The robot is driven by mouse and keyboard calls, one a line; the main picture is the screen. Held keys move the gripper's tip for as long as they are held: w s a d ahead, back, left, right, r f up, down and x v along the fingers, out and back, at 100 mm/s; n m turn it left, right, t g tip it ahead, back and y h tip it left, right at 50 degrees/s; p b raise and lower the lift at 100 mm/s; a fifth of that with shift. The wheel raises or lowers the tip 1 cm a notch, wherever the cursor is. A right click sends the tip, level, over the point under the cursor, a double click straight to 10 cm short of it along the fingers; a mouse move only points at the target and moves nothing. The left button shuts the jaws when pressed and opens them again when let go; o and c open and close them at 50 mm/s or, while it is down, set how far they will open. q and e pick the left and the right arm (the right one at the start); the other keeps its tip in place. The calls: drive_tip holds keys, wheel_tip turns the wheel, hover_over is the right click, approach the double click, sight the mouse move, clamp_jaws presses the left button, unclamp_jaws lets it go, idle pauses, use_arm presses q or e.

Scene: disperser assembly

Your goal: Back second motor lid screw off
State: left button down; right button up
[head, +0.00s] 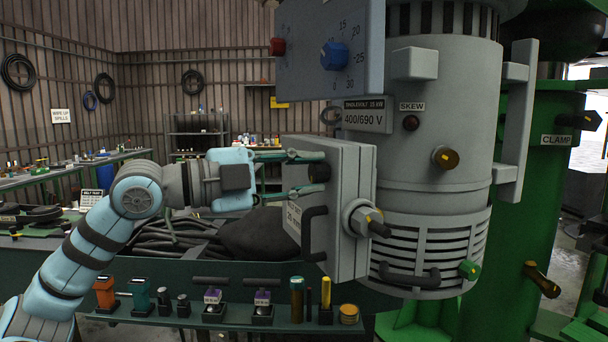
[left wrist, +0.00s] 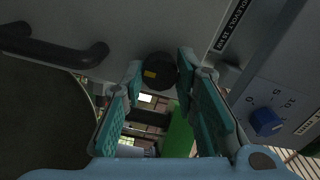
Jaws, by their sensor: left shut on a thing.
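The grey motor (head: 445,115) stands upright at the right of the head view, with a box and its lid (head: 308,255) on its left side. A black round lid screw (head: 317,173) sits on the lid face; in the left wrist view the screw (left wrist: 160,72) shows a yellow mark. My left gripper (head: 321,171) reaches in from the left, its teal fingers above and below the screw. In the left wrist view the gripper (left wrist: 160,66) has one finger on each side of the screw, shut on it. The screw appears to be still at the lid. My right gripper is out of view.
A black handle (head: 313,232) projects from the lid below the screw. A control panel with a blue knob (head: 334,56) hangs above. A tool rack (head: 215,318) with screwdrivers and small parts lies below.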

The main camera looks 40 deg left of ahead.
use_arm(q)
drive_tip(key=n, duration=0.5)
drive_tip(key=shift+n, duration=0.3)
drive_tip(key=n, duration=0.5)
drive_tip(key=shift+f, duration=0.1)
idle(0.3)
drive_tip(key=c, duration=1.3)
unclamp_jaws()
